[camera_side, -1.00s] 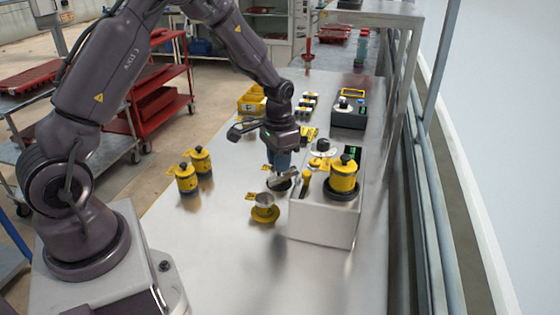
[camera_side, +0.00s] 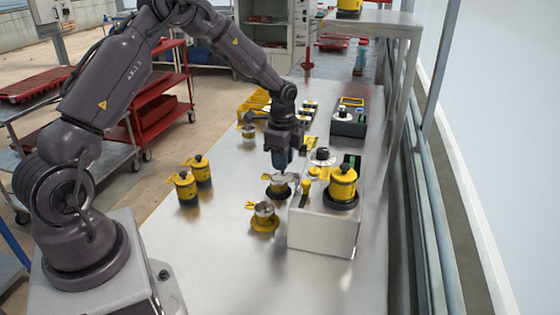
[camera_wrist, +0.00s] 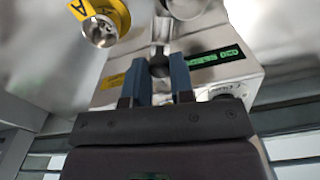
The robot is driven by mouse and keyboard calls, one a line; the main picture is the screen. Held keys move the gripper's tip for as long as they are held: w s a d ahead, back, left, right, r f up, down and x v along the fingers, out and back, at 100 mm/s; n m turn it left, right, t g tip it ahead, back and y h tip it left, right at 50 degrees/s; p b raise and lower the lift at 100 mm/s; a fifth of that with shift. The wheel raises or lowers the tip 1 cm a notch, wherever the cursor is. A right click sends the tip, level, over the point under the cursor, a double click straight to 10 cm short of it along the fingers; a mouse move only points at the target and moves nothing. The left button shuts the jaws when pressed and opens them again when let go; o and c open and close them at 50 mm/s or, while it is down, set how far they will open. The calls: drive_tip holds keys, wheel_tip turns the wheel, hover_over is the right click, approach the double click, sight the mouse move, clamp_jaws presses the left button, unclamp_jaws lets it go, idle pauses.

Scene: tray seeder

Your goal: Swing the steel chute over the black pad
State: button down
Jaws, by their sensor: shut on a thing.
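The steel chute (camera_side: 283,178) sticks out from the left side of the grey machine box (camera_side: 322,232), low over the bench. In the wrist view its shiny end (camera_wrist: 184,6) is cut off by the top edge. My gripper (camera_wrist: 165,75) is shut on a dark ball knob (camera_wrist: 159,66) at the chute's near end, between the blue fingers; it also shows in the side view (camera_side: 282,166). Below the chute is a yellow-rimmed dark round base (camera_side: 278,193). I cannot tell whether this is the black pad, since the chute and fingers partly hide it.
A steel cup on a yellow base (camera_side: 264,216) stands left of the box. A yellow canister (camera_side: 342,183) sits on the box. Two yellow canisters (camera_side: 186,187) stand farther left. A dark control unit (camera_side: 350,118) and yellow bins (camera_side: 254,103) are behind. The front bench is clear.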

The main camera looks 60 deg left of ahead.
drive_tip(key=shift+w+a+m, duration=0.1)
drive_tip(key=shift+w+m, duration=0.3)
drive_tip(key=shift+m, duration=0.5)
drive_tip(key=shift+w+a+m, duration=0.1)
drive_tip(key=shift+w+m, duration=0.25)
drive_tip(key=shift+m, duration=0.55)
drive_tip(key=shift+w, duration=0.1)
drive_tip(key=c, duration=1)
unclamp_jaws()
wheel_tip(320, 180, up, 13)
drive_tip(key=shift+r, duration=0.1)
